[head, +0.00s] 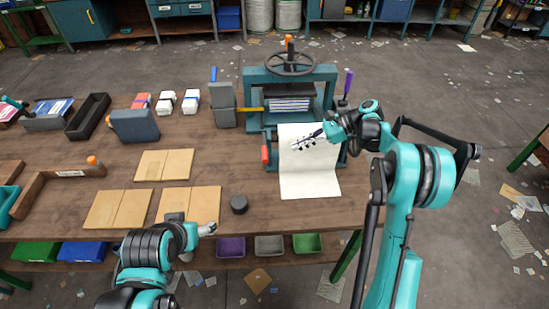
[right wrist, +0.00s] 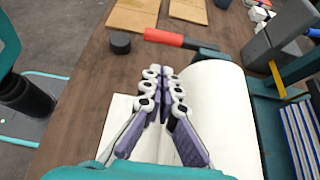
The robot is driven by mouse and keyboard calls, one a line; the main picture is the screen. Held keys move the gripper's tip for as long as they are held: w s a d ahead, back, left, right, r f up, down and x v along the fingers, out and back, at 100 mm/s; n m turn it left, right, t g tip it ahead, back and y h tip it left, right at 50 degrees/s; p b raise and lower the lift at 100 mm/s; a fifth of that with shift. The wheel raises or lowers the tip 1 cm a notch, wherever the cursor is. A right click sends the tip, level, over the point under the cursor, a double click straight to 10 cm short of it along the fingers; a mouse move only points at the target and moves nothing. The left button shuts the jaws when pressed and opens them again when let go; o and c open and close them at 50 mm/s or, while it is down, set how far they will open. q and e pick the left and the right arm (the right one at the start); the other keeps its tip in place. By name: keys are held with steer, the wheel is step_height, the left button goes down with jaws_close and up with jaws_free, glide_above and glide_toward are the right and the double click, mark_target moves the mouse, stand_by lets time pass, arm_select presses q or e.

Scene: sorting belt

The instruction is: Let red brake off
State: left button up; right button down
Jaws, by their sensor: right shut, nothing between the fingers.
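The red brake handle (head: 265,154) sticks out from the front left of the teal press (head: 255,92), pointing toward the table's front edge. In the right wrist view the red handle (right wrist: 163,37) lies beyond my fingertips, attached to a dark teal bracket. My right gripper (head: 297,144) hovers over the white sheet, to the right of the handle and apart from it. Its fingers (right wrist: 163,76) are closed together and empty. My left gripper (head: 208,229) is low at the table's front edge; its jaw opening is too small to judge.
The white sheet (head: 310,181) runs out of the press toward the front. A black puck (head: 239,204) lies left of it. Tan boards (head: 165,164) lie to the left. A handwheel (head: 290,63) tops the press, and a purple-handled tool (head: 348,82) stands at its right.

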mark_target(264, 148)
steer(key=b+x, duration=0.3)
steer(key=x, duration=0.7)
stand_by(0.4)
